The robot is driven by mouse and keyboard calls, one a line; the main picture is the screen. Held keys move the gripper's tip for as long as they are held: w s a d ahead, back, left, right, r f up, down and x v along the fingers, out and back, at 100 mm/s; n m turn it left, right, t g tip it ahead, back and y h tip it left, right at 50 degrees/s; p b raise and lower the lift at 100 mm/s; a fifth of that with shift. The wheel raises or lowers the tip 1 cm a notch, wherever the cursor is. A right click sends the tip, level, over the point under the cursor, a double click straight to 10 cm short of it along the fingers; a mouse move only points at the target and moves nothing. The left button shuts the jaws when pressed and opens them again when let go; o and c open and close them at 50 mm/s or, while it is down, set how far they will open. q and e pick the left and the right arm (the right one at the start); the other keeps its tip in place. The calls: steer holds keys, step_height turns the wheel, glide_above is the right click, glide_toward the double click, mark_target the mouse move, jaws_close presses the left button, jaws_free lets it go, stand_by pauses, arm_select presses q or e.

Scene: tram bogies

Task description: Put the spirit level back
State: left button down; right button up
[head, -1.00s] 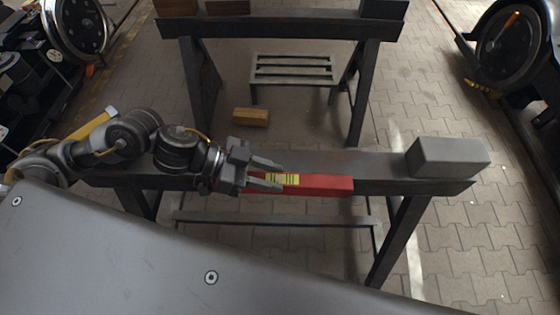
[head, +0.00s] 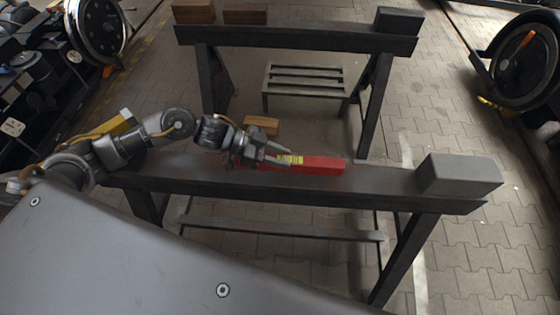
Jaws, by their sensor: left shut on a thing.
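The gripper hides the level's left portion. I cannot tell whether the level touches the beam or hangs just above it. My right gripper is not in view.
A grey block (head: 458,175) stands on the beam's right end. Behind are a wooden block (head: 261,125) on the floor, a slatted stand (head: 305,78) and a far trestle (head: 300,38) carrying several blocks. Wheels stand at both sides. The beam is clear between level and grey block.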

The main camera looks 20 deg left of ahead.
arm_select(q)
steer(key=shift+w+f, duration=0.35)
steer(key=shift+f, duration=0.05)
steer(key=shift+a+f+p, duration=0.1)
steer(key=shift+f+p, duration=0.25)
steer(key=shift+f, duration=1.2)
steer(key=c, duration=1)
jaws_free()
steer(key=shift+a, duration=0.1)
steer(key=b+v, duration=0.1)
steer(key=v, duration=1.1)
steer(key=shift+b, duration=0.4)
